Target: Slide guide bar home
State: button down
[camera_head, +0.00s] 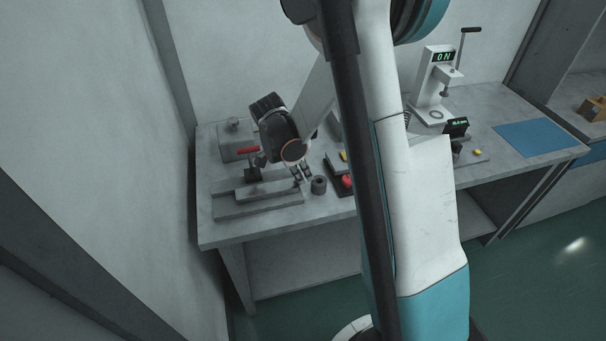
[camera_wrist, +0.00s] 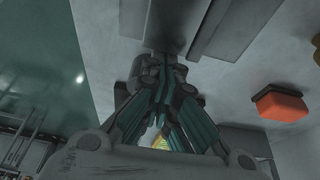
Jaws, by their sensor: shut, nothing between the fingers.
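A long grey bar (camera_head: 268,190), which looks like the guide bar, lies along a grey fixture base (camera_head: 255,209) at the left of the bench in the head view. My gripper (camera_head: 303,172) is at the right end of this bar, low over the bench. In the wrist view my gripper (camera_wrist: 165,68) is shut with nothing between its fingertips. Grey parallel rails (camera_wrist: 215,38) run just beyond the tips. I cannot tell whether the fingertips touch the bar.
A dark hollow cylinder (camera_head: 319,186) stands just right of my gripper. A press (camera_head: 433,85) showing "ON" and a blue mat (camera_head: 536,138) are at the right.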

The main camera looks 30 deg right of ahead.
aim_at(286, 183)
jog(key=a, duration=0.1)
jog(key=w+a, duration=0.1)
jog(key=a, duration=0.3)
jog(key=shift+w+a, duration=0.25)
jog(key=s+v, duration=0.1)
jog(key=v, duration=1.1)
jog(key=shift+w, duration=0.45)
jog(key=s+a+r+n+t+y, duration=0.1)
jog(key=s+r+n+t, duration=0.3)
jog(key=s+n, duration=0.6)
jog(key=s+a+r+n+t+y, duration=0.2)
jog(key=s+a+r+n+t, duration=0.1)
jog(key=s+n, duration=0.7)
jog(key=shift+r+n+t+y, duration=0.3)
jog(key=shift+r+n+t, duration=0.25)
jog(key=shift+r, duration=0.6)
